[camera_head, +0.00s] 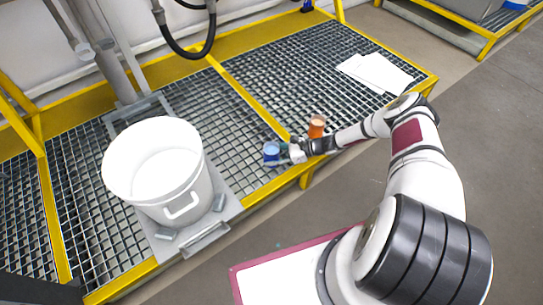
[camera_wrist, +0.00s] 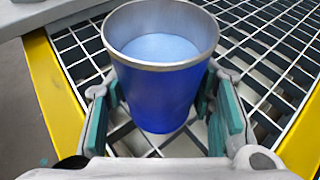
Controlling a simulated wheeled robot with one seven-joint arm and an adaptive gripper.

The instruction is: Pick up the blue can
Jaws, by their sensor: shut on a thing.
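The blue can (camera_wrist: 158,88) is a short open cup with a silvery rim and a pale blue inside, upright between my fingers in the wrist view. In the head view the blue can (camera_head: 271,151) is small, at the front edge of the metal grating. My gripper (camera_wrist: 165,115) has a teal-padded finger on each side of the can and is shut on it. In the head view my gripper (camera_head: 280,153) reaches in from the right. The can's underside is hidden, so I cannot tell whether it touches the grating.
An orange can (camera_head: 316,126) stands on the grating (camera_head: 290,75) just right of my gripper. A large white drum (camera_head: 190,190) stands on a grey plate to the left. White sheets (camera_head: 376,72) lie at the back right. A yellow frame (camera_head: 250,100) borders the grating.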

